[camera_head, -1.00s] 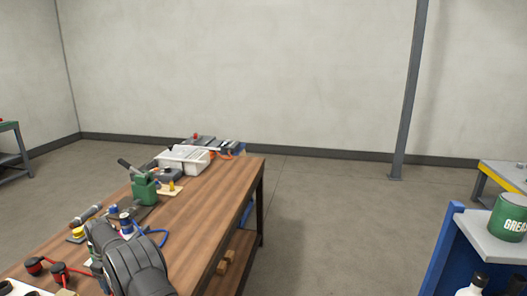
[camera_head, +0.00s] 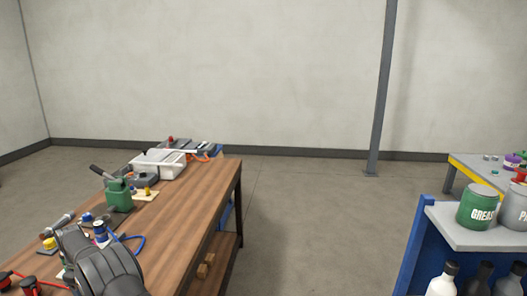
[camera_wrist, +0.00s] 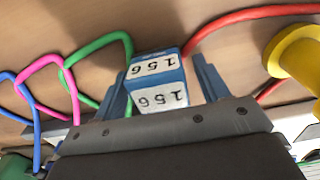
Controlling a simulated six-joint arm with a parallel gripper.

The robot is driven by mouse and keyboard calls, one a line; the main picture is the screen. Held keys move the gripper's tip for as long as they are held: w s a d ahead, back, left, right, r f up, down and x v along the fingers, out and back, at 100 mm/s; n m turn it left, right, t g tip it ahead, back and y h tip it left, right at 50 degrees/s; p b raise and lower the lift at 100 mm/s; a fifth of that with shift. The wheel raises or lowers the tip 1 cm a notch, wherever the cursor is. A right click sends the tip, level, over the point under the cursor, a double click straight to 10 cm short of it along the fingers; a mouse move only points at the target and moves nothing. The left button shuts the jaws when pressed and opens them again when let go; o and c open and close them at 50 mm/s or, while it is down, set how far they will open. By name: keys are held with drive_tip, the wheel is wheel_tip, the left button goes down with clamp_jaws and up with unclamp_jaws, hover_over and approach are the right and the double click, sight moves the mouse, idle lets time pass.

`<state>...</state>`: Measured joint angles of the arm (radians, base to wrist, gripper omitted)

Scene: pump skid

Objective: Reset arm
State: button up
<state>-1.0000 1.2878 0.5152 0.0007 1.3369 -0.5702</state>
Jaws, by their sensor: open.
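In the wrist view my gripper (camera_wrist: 160,66) is open. Its two blue fingers stand apart on either side of a blue block (camera_wrist: 158,83) with white labels reading 156. A gap shows on the right of the block; I cannot tell whether the left finger touches it. In the head view my dark arm (camera_head: 103,265) reaches over the near left part of the wooden bench (camera_head: 190,215). The arm hides my gripper there.
Green, pink, blue and red cables (camera_wrist: 240,17) and a yellow spool-like part (camera_wrist: 297,58) lie around the gripper. A green pump (camera_head: 119,194) and a white bin (camera_head: 160,163) stand farther along the bench. A blue shelf unit (camera_head: 417,248) is at right; open floor lies between.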

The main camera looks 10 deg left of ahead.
wheel_tip(320, 180, up, 12)
wheel_tip(320, 180, down, 12)
drive_tip(key=shift+f, duration=0.15)
wheel_tip(320, 180, up, 5)
drive_tip(key=shift+w+f, duration=0.1)
drive_tip(key=shift+f, duration=0.05)
drive_tip(key=w+d+r, duration=0.5)
drive_tip(key=d+r, duration=0.2)
drive_tip(key=d, duration=0.3)
drive_tip(key=w+d+f+m, duration=0.1)
drive_tip(key=d+m, duration=0.1)
drive_tip(key=d, duration=1.7)
drive_tip(key=a+f, duration=0.2)
drive_tip(key=a, duration=0.1)
drive_tip(key=s+a+f, duration=0.1)
drive_tip(key=a+f, duration=0.1)
drive_tip(key=a, duration=0.2)
drive_tip(key=s+a+f, duration=0.1)
drive_tip(key=a+f, duration=0.2)
drive_tip(key=a, duration=0.1)
drive_tip(key=shift+s, duration=0.1)
